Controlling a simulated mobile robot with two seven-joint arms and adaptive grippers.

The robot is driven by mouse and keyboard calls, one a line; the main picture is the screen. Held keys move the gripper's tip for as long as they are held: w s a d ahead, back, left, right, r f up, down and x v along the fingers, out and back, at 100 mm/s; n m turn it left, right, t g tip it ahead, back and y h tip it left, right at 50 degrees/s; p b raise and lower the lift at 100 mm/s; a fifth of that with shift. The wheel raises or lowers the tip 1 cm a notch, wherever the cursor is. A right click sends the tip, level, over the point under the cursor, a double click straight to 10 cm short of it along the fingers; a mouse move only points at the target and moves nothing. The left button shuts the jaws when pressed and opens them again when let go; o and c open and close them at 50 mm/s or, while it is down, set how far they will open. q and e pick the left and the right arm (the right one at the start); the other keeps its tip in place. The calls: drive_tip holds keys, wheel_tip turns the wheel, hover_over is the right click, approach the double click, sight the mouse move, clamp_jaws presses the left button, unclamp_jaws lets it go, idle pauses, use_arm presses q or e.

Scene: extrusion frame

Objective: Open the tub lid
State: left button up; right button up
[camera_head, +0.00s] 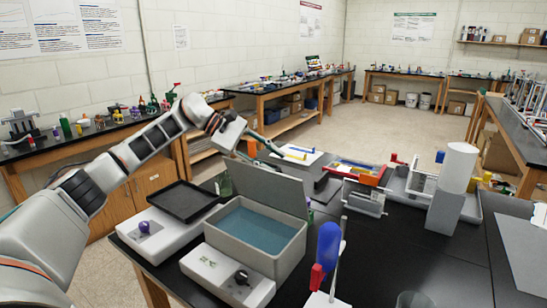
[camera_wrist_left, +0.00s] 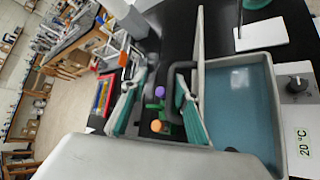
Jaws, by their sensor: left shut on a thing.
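The tub is a grey water bath (camera_head: 255,262) with blue-green water, on the black bench in the head view; it also shows at the right of the left wrist view (camera_wrist_left: 262,62). Its grey lid (camera_head: 262,185) stands raised, close to upright, along the far edge, and shows nearly edge-on in the wrist view (camera_wrist_left: 199,50). My left gripper (camera_head: 257,150) is behind the lid near its top. Its teal fingers (camera_wrist_left: 158,108) are shut on the lid's dark handle on the outer side; the exact contact is partly hidden. My right gripper is not in view.
A white device with a black tray (camera_head: 183,200) stands left of the tub. The tub's control panel with a dark knob (camera_head: 241,277) faces front. A blue and red tool (camera_head: 328,245) stands to the right. Bare black bench (camera_head: 400,255) lies farther right.

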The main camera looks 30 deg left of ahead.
use_arm(q)
drive_tip(key=shift+o, duration=0.2)
drive_tip(key=a+r, duration=0.2)
drive_tip(key=shift+w+a+r+t, duration=0.25)
drive_tip(key=shift+w+r+t, duration=0.05)
drive_tip(key=shift+w+r, duration=0.1)
drive_tip(key=shift+o, duration=0.8)
drive_tip(key=shift+s+a+r, duration=0.15)
drive_tip(key=shift+a+r, duration=0.85)
drive_tip(key=shift+a, duration=0.2)
drive_tip(key=v, duration=0.3)
drive_tip(key=shift+s+a+f, duration=0.1)
drive_tip(key=shift+a+f, duration=0.05)
drive_tip(key=shift+f, duration=0.1)
drive_tip(key=shift+c, duration=1)
drive_tip(key=shift+d+f, duration=0.1)
drive_tip(key=shift+d, duration=0.3)
drive_tip(key=shift+w, duration=0.25)
drive_tip(key=v, duration=0.8)
